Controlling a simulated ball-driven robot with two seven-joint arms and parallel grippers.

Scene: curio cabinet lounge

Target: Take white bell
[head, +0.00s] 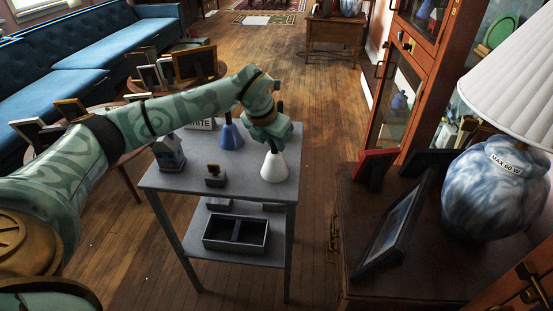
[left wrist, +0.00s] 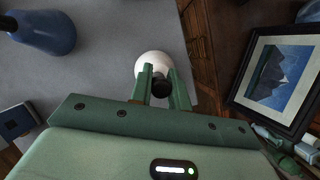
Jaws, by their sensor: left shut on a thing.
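The white bell (head: 273,165) stands upright near the right edge of the grey table (head: 240,187). My left gripper (head: 272,141) comes down over it from above and is shut on its dark handle. In the left wrist view the two green fingers (left wrist: 162,88) sit on either side of the handle, with the white bell (left wrist: 153,62) just beyond them. The bell's base looks to be on or very near the table top. A blue bell (head: 230,134) stands behind and to the left, and also shows in the left wrist view (left wrist: 45,32). My right gripper is not in view.
On the table are a small house figure (head: 169,155), a small dark block piece (head: 215,176) and a white sign (head: 201,124). A dark two-part tray (head: 236,235) is on the lower shelf. A wooden cabinet with a picture frame (head: 395,229) and a lamp (head: 495,190) stands at right.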

